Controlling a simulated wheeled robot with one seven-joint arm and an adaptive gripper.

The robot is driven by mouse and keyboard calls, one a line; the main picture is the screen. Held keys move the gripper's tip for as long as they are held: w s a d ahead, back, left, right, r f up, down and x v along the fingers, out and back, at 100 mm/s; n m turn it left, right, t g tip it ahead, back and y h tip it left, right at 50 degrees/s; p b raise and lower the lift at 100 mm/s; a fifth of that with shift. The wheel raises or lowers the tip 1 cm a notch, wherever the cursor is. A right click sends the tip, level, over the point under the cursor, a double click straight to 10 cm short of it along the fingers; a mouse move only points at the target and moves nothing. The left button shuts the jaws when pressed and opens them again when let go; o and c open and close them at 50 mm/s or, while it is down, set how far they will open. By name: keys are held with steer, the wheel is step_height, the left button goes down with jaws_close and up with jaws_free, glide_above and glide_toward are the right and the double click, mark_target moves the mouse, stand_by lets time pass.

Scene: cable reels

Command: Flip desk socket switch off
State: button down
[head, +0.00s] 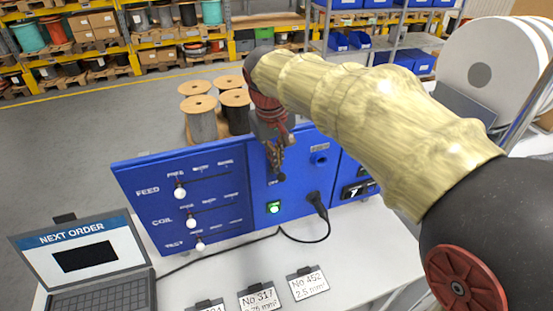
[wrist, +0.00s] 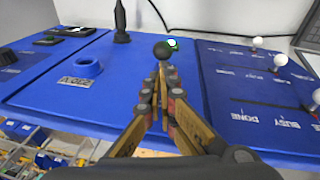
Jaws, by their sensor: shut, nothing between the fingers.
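A blue desk panel (head: 215,205) stands on the white table. On its middle section is a small lit green rocker switch (head: 273,208), with a black plug (head: 317,202) to its right. In the wrist view the green switch (wrist: 173,43) is partly hidden behind a round black knob (wrist: 162,50). That knob (head: 281,177) also shows below my gripper in the head view, next to small, hard-to-read lettering. My gripper (head: 277,168) points down at the panel, above the green switch in the picture. Its fingertips (wrist: 161,66) are together and empty, close to the knob; whether they touch it is unclear.
Levers with white knobs (head: 180,192) sit on the panel's left section. A blue round socket (head: 320,158) is at the upper right. A black cable (head: 308,241) runs across the table. A laptop (head: 85,262) and label cards (head: 308,285) lie in front.

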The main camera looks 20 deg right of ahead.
mark_target(280, 174)
steer(key=shift+s+f+t+b, duration=0.3)
steer(key=shift+s+t+b, duration=0.25)
steer(key=shift+b, duration=0.95)
steer(key=shift+f, duration=0.1)
steer(key=f+t+b, duration=0.1)
steer(key=b, duration=0.3)
steer(key=s+t+b, duration=0.1)
steer(key=b, duration=0.3)
steer(key=shift+s+f+t, duration=0.2)
steer(key=shift+f+t, duration=0.15)
steer(key=shift+f, duration=0.05)
steer(key=s+f+t+b, duration=0.1)
steer(key=t+b, duration=0.1)
steer(key=b, duration=0.4)
steer(key=shift+f+b, duration=0.15)
steer(key=shift+b, duration=0.25)
steer(key=shift+r+p, duration=0.35)
steer(key=shift+r, duration=0.1)
steer(key=shift+w, duration=0.15)
steer(key=shift+r, duration=0.15)
steer(key=shift+w+r+p, duration=0.2)
steer(key=shift+w+p, duration=0.2)
steer(key=shift+w, duration=0.25)
